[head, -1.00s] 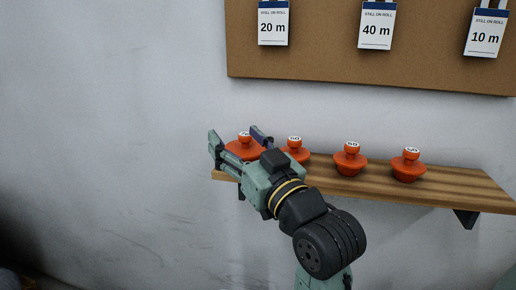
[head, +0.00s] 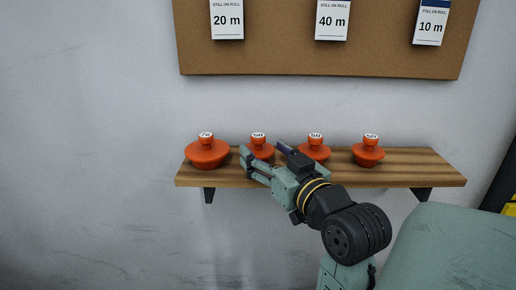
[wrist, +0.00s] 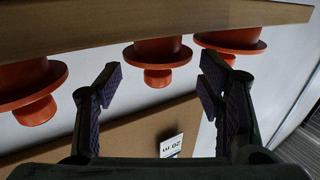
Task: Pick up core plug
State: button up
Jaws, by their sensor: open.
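Orange core plugs with round knobs and white number labels stand in a row on the shelf. The leftmost plug (head: 207,154) is the widest. The second plug (head: 258,149) is partly behind my gripper (head: 263,151). The third (head: 315,151) and fourth (head: 368,153) stand to the right. The label numbers are too small to read surely. In the wrist view, which is upside down, my gripper (wrist: 162,80) is open and empty. A plug (wrist: 155,53) shows between and beyond its fingers, apart from them. Other plugs show at the left (wrist: 30,88) and right (wrist: 232,41).
The wooden shelf (head: 422,168) is fixed to the wall on dark brackets. A cork board (head: 290,56) with hanging "20 m", "40 m" and "10 m" cards is above it. The wall left of the shelf is bare.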

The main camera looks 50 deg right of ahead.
aim_at(260, 149)
jog(key=p+x, duration=0.1)
jog(key=x, duration=0.3)
jog(key=shift+d+f, duration=0.15)
jog(key=shift+c, duration=0.3)
jog(key=c, duration=0.7)
